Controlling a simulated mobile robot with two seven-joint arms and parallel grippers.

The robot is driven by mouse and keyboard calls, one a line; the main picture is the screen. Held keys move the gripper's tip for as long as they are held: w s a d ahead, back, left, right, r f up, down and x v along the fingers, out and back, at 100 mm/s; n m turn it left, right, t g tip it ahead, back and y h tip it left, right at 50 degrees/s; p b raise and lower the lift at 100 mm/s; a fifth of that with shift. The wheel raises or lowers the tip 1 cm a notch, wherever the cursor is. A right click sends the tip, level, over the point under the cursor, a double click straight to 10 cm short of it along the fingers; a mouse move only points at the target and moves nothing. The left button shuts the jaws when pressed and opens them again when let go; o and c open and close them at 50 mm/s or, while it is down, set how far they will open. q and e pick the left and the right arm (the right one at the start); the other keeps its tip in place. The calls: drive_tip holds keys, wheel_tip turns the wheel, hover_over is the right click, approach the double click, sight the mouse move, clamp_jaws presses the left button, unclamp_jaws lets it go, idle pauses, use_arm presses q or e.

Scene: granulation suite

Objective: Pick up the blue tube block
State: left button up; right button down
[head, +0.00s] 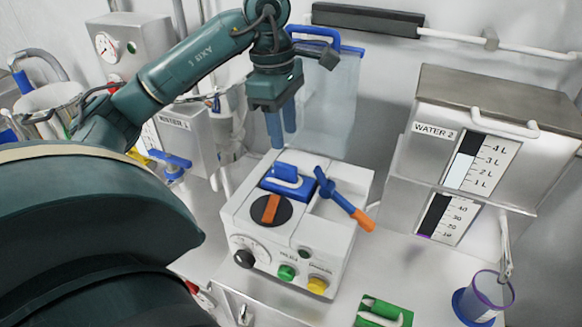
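The blue tube block (286,185) sits on top of the white machine, toward its back left. It is a blue block with a white tube piece on it and a blue upright part behind. My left gripper (283,138) hangs above and just behind it in the picture, blue fingers pointing down. The fingers stand apart, one farther back than the other, with nothing between them. The fingertips appear clear of the block. My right gripper is not in view.
The white machine (307,240) carries an orange-and-black knob (271,209) and a blue lever with an orange end (345,200) close right of the block. A WATER 2 tank (470,150) stands right.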

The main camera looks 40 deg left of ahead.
sight(288, 165)
use_arm(q)
drive_tip(key=f, duration=0.9)
drive_tip(key=shift+w+d+f+p, duration=0.1)
drive_tip(key=shift+w+d+p, duration=0.1)
drive_tip(key=shift+d+p, duration=0.2)
clamp_jaws()
